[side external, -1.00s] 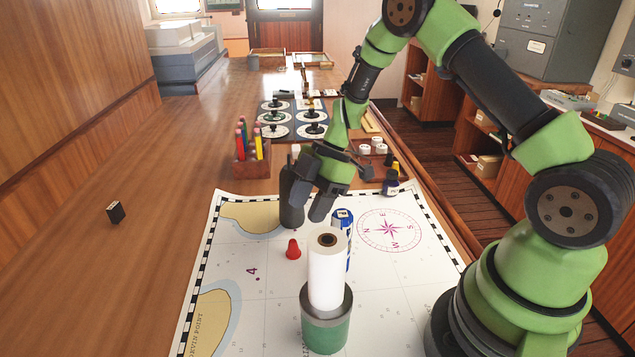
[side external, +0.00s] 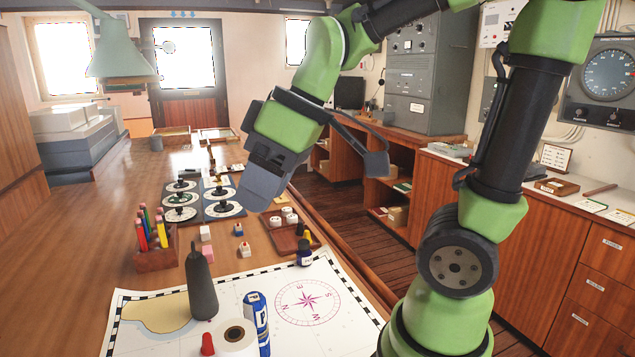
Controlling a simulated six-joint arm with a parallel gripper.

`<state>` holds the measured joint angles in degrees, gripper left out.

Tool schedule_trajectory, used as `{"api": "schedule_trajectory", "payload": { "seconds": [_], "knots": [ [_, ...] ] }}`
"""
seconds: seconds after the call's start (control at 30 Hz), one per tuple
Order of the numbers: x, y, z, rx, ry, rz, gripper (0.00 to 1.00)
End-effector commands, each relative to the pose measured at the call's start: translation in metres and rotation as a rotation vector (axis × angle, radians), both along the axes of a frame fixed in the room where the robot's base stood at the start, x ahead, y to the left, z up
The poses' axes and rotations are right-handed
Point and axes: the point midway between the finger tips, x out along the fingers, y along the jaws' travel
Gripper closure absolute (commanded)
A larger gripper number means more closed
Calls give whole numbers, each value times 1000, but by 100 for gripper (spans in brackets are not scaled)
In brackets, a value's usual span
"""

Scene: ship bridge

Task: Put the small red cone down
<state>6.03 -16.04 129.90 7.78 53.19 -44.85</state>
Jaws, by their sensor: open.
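The small red cone (side external: 207,345) stands on the white chart (side external: 245,285) near the bottom of the picture, its base cut off by the frame edge. It is just in front of a dark grey bottle-shaped object (side external: 201,288) and left of a white paper roll (side external: 235,337). My gripper (side external: 255,190) is raised well above the table, up and to the right of the cone. It is apart from the cone and holds nothing that I can see. Its fingers overlap from this angle, but it is open.
A blue and white can (side external: 256,320) stands right of the roll. A wooden pencil holder (side external: 156,252) is left of the bottle-shaped object. Small blocks, a brown tray (side external: 288,238) and an ink bottle (side external: 304,252) lie beyond the chart. The wooden surface at left is clear.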

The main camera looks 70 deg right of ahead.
Motion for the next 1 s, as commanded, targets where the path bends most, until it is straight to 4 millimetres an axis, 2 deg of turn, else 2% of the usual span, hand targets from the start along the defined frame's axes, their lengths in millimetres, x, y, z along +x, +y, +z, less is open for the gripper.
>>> {"api": "schedule_trajectory", "payload": {
  "seconds": [0.03, 0.1, 0.3, 0.5, 1.0],
  "knots": [
    [-16, 3, 7, 26, -27, -85, 54],
    [-33, 5, 12, 74, -48, -215, 54],
    [-64, 6, 14, 194, -90, -455, 54],
    [-70, 5, 14, 230, -97, -519, 54],
    [-70, 5, 14, 230, -96, -517, 54]
  ]
}}
